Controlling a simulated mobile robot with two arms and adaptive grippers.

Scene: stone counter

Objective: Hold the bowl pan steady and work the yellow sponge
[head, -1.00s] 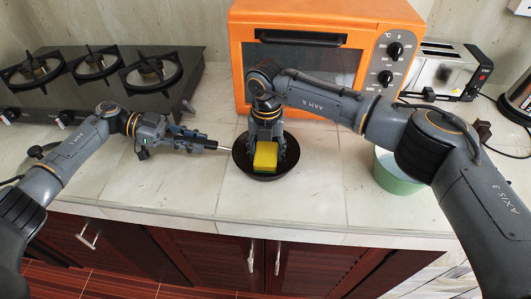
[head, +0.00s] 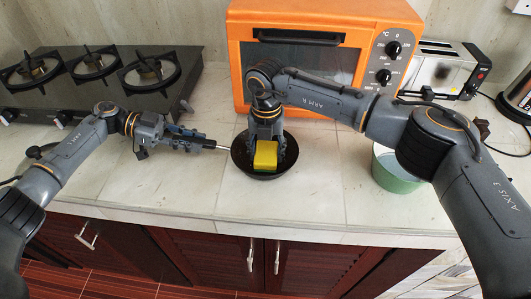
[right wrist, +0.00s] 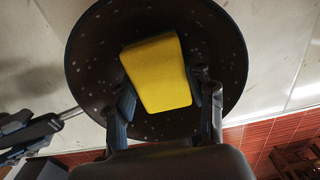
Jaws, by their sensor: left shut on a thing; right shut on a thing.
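The black bowl pan (head: 243,166) stands on the counter near its front edge, in front of the orange oven. My left gripper (head: 207,144) is shut on the pan's thin handle (head: 222,148), to the left of the bowl. The yellow sponge (head: 265,155) is in the bowl, and my right gripper (head: 266,143) is shut on it from above. In the right wrist view the sponge (right wrist: 157,75) sits between the two fingers, over the speckled inside of the pan (right wrist: 90,60). Whether the sponge touches the pan's bottom cannot be told.
A green pot (head: 397,175) stands right of the pan, under my right arm. The orange oven (head: 300,70) and a toaster (head: 440,68) are behind. A black gas stove (head: 100,85) is at the back left. Counter between pan and green pot is clear.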

